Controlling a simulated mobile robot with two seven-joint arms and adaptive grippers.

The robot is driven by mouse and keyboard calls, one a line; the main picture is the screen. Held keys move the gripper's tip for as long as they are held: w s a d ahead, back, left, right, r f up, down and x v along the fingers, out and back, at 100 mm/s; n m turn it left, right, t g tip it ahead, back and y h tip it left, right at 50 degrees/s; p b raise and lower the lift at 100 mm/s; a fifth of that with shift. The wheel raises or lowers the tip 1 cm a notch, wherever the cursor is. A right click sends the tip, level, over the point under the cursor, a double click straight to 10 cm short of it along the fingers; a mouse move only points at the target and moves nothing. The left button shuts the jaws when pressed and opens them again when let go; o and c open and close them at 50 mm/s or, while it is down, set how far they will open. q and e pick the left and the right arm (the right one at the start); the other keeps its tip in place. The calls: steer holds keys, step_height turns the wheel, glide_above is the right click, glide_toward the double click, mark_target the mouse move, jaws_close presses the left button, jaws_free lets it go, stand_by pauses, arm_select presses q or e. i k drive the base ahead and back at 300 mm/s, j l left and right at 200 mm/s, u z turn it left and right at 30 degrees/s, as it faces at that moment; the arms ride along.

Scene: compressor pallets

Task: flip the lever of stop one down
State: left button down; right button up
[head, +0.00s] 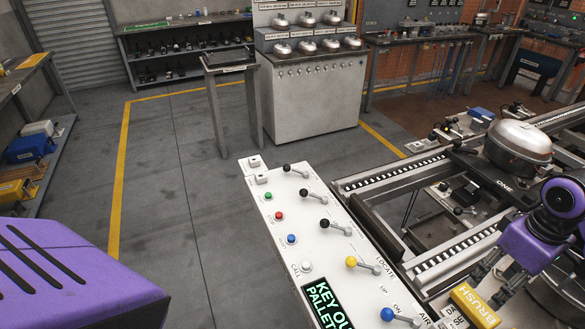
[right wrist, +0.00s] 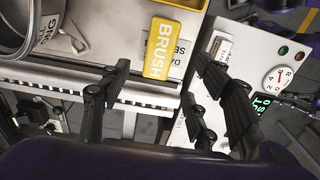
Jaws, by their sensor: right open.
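The white control panel (head: 315,270) shows in the head view with a row of levers. Three have black knobs: a far one (head: 287,168), a middle one (head: 304,193) and a nearer one (head: 325,224). A yellow-knobbed lever (head: 352,262) and a blue-knobbed lever (head: 387,314) follow. I cannot read which lever is marked stop one. My right gripper (head: 498,281) is right of the panel, apart from the levers, above the yellow BRUSH block (head: 474,305). In the right wrist view it is open and empty (right wrist: 160,85). My left gripper is not in view.
A conveyor (head: 420,180) with a domed compressor (head: 520,139) lies right of the panel, beside a label reading ONE. Green, red and blue buttons (head: 291,239) line the panel's left side. A lit screen (head: 327,303) sits near its front. Open floor lies left.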

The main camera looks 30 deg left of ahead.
mark_target(286, 167)
steer(key=i+j+u, duration=0.2)
steer(key=i+j, duration=0.2)
steer(key=j, duration=0.35)
steer(key=i+j+u, duration=0.2)
steer(key=i+j, duration=0.25)
steer(key=j, duration=0.25)
steer(key=i+j+u, duration=0.2)
steer(key=i+j, duration=0.3)
steer(key=j, duration=0.15)
